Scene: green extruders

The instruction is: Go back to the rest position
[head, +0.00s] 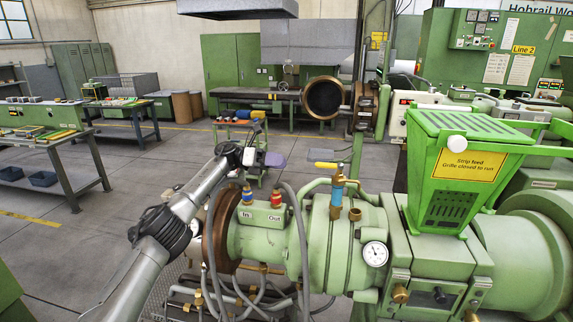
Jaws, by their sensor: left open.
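My left arm (185,205) reaches in from the lower left, grey with dark joints. My left gripper (250,156) is at its far end, small in the picture, above the brown flange end of the green extruder (310,235). It is open, and I see nothing held between its fingers. Whether it touches the extruder is hard to tell, but it appears apart from it. My right gripper is not in view.
The extruder carries a green hopper (455,165) with a yellow sign, a pressure gauge (375,254), a yellow-handled valve (337,188) and grey hoses. A workbench (60,160) stands at left. Open grey floor (125,180) lies between it and my arm.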

